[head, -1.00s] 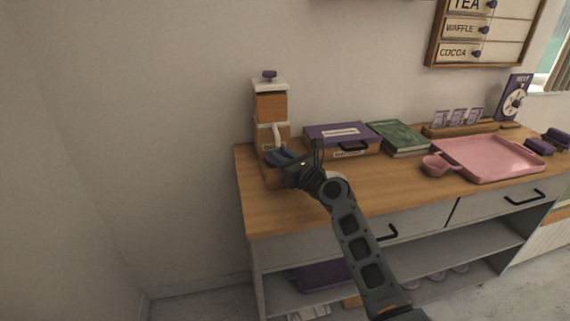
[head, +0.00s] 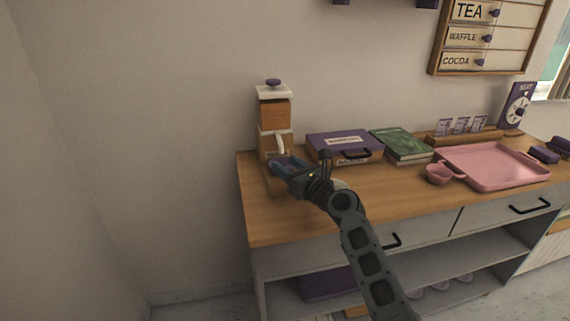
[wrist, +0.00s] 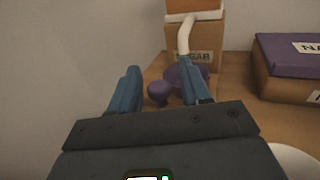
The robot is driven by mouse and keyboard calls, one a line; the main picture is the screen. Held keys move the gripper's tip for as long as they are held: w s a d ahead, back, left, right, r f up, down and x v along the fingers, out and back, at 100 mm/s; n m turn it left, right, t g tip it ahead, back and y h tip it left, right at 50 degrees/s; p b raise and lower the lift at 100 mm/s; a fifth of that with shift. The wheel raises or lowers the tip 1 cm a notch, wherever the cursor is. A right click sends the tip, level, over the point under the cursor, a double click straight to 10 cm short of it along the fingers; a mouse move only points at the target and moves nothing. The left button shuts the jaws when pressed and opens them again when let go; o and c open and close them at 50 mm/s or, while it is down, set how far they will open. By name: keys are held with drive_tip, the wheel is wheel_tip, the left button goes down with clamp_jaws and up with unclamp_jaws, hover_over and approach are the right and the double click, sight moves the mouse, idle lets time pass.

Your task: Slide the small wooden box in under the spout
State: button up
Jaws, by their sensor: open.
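The wooden dispenser (head: 274,115) with white bands and a purple top knob stands at the counter's left end, against the wall. Its white spout (wrist: 183,35) hangs down in front of a panel marked SUGAR (wrist: 204,57). My gripper (head: 284,164) is just in front of it, above the counter, with blue fingers open. In the wrist view, a purple round knob (wrist: 159,92) and a larger purple part (wrist: 187,75) show between and beyond the fingers, below the spout. I cannot make out the small wooden box for certain; my gripper covers part of this area.
A purple-lidded wooden case (head: 345,145) lies close to the right of the dispenser, then a green book (head: 402,144). A pink cup (head: 438,174) and a pink tray (head: 492,167) are farther right. The counter's front left (head: 265,220) is clear.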

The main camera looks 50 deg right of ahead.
drive_tip(key=v, duration=0.6)
idle(0.6)
